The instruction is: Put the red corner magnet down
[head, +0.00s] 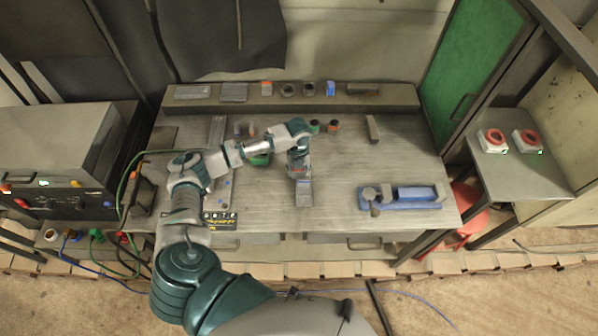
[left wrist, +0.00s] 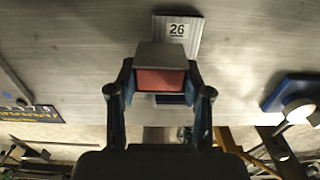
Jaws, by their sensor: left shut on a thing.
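My left gripper (head: 300,172) is over the middle of the workbench (head: 335,215). In the left wrist view its two fingers (left wrist: 162,85) are shut on the red corner magnet (left wrist: 161,79), a block with a red face and a grey top. A grey plate marked 26 (left wrist: 178,30) lies behind the magnet in that view. The plate (head: 304,194) also shows just below the gripper in the head view. The magnet overlaps part of the plate in the picture; I cannot tell whether they touch. My right gripper is not in view.
A blue vise-like fixture (head: 415,204) stands on the bench at right. A small dark sign (head: 220,219) is at the front left. Several small items line the back ledge (head: 290,103). Small cups (head: 333,126) stand beyond the gripper. Bare bench lies between plate and blue fixture.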

